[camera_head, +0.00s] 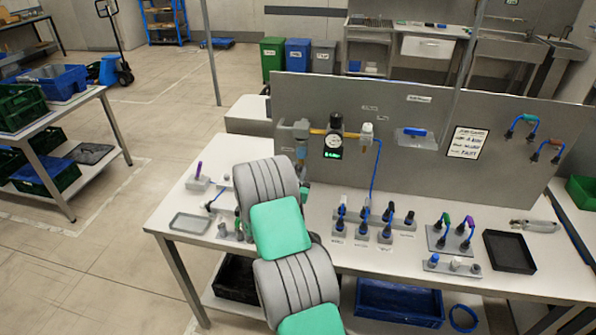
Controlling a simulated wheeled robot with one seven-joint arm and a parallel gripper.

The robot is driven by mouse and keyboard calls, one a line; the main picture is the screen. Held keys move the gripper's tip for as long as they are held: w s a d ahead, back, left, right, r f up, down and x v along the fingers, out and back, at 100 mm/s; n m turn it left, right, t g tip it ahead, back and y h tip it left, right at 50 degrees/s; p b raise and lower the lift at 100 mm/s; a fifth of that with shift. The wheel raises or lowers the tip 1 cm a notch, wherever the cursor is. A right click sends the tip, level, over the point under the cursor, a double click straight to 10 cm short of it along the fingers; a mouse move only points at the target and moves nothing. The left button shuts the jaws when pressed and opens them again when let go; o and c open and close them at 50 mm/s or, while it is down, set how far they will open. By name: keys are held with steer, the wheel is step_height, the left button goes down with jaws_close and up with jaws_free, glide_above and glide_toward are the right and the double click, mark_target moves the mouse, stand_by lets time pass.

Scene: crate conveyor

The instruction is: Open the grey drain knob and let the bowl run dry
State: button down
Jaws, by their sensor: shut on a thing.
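An air-line unit is mounted on the upright grey panel (425,165). At its left end is a grey filter body (301,130), joined by a yellow pipe to a round gauge (334,140). My grey and green arm reaches up from the bottom over the bench. Its end is behind its own links near the filter, so my gripper's fingers are hidden. Whether they touch the knob cannot be seen.
The white bench (420,250) holds a grey tray (190,223), a purple-handled part (198,175), several hose fittings (363,225) and a black tray (509,251). A blue hose (376,170) hangs by the panel. A blue crate (398,303) is below.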

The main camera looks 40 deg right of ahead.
steer(key=shift+f, duration=0.1)
steer(key=m+b, duration=0.3)
steer(key=shift+f+m+b, duration=0.1)
steer(key=shift+m+b, duration=0.3)
steer(key=m+b, duration=0.5)
steer(key=shift+d+f, duration=0.1)
steer(key=m+b, duration=0.5)
steer(key=b, duration=0.1)
steer(key=shift+s+m, duration=0.1)
steer(key=shift+m, duration=0.3)
steer(key=m+b, duration=0.3)
steer(key=shift+b, duration=0.3)
steer(key=c, duration=1.1)
jaws_free()
steer(key=shift+c, duration=0.2)
